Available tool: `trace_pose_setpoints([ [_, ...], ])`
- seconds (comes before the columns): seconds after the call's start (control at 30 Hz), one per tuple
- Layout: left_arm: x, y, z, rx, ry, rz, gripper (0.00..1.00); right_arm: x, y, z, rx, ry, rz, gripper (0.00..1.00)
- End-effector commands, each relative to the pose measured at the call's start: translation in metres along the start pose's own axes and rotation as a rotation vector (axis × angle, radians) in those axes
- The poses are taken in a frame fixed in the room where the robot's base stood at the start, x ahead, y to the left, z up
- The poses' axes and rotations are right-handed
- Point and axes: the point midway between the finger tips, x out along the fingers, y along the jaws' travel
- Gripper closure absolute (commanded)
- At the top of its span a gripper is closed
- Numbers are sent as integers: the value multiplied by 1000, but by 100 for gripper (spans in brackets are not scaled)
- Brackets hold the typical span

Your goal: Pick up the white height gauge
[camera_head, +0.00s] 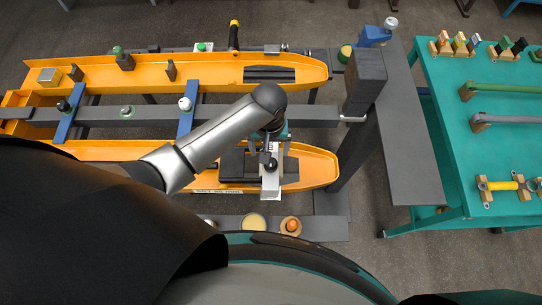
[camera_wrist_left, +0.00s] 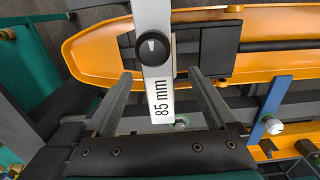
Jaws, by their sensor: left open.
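The white height gauge (camera_wrist_left: 159,75) is a flat pale bar with a black knob and an "85 mm" label. In the left wrist view it shows between the two fingers of my left gripper (camera_wrist_left: 160,76), which is open, with a gap on each side. In the head view, the gauge (camera_head: 271,184) stands at the lower orange tray, just below my left gripper (camera_head: 269,146). My forearm and wrist hide part of that area. My right gripper is not in view.
The lower orange tray (camera_head: 318,163) lies around the gauge, with a dark block beside it. The upper orange tray (camera_head: 205,72) holds several small parts. A dark post (camera_head: 364,82) stands to the right. A teal table (camera_head: 463,150) with tools is farther right.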

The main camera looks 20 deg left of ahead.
Motion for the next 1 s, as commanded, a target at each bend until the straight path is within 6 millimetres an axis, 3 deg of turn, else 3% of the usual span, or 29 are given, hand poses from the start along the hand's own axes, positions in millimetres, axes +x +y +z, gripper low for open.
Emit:
trace_pose_setpoints([
  [0.23, 13, 1, -2, 1, 1, 0, 10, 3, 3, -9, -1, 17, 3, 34],
  [0.6, 53, 4, -8, 1, 1, -1, 10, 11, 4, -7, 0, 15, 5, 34],
  [0.93, 56, 4, -8, 1, 2, 1, 10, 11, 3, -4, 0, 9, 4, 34],
  [1.0, 56, 4, -8, 1, 2, 1, 18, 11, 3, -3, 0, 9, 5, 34],
])
